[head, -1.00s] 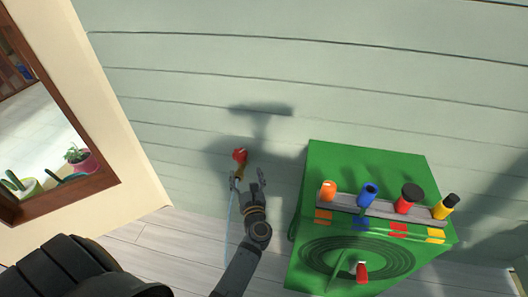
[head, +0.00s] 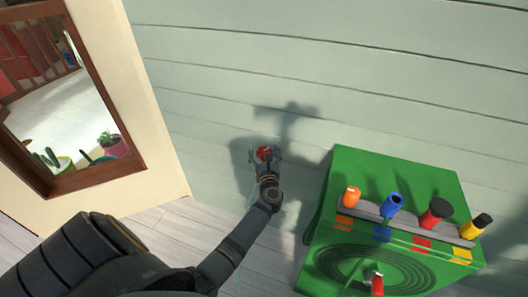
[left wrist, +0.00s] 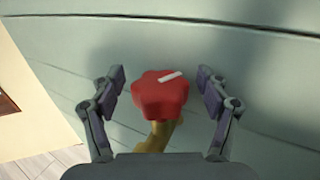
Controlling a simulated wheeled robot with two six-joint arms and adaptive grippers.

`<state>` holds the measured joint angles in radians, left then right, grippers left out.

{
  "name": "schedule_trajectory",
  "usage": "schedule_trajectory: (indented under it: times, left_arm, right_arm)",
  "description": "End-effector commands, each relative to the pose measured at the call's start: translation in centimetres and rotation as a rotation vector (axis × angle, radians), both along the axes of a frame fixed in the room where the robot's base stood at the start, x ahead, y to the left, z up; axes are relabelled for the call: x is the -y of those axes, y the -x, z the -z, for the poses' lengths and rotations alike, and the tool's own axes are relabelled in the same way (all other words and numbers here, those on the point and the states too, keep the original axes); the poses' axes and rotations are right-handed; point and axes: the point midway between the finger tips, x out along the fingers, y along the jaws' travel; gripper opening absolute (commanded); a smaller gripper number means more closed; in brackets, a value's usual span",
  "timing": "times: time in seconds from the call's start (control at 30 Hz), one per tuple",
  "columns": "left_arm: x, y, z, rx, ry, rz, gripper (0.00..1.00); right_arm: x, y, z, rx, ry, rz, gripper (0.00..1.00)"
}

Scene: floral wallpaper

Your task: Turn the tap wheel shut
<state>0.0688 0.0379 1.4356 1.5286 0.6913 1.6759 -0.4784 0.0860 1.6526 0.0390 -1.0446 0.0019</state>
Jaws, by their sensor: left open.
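The red tap wheel (left wrist: 162,98) has a lobed rim and a white mark on its face, and it sits on a brass tap body (left wrist: 158,135) at the pale green wall. In the head view the wheel (head: 264,153) shows between the fingers of my left gripper (head: 265,155). In the left wrist view my left gripper (left wrist: 165,92) is open, with one finger on each side of the wheel and a visible gap on both sides. Much of the tap body is hidden behind the gripper in the head view. My right gripper is not in view.
A brown-framed opening (head: 95,178) with potted plants is at the left. Plank wall above the tap is bare.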

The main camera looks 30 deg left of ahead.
Motion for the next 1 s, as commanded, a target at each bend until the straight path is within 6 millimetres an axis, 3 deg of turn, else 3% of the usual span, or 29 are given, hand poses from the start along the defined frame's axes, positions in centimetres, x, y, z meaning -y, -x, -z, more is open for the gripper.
schedule_trajectory:
  times: [0.13,0.53,1.0]
  left_arm:
    - [0.02,0.02,0.01,0.0,0.0,0.0,0.74]
    - [0.04,0.05,0.03,-0.001,-0.001,0.0,0.2]
    - [-0.14,0.11,0.01,-0.002,-0.006,0.137,0.2]
  right_arm:
    - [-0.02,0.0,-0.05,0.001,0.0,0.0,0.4]
    - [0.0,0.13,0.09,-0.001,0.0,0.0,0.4]
    - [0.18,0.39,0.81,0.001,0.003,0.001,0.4]
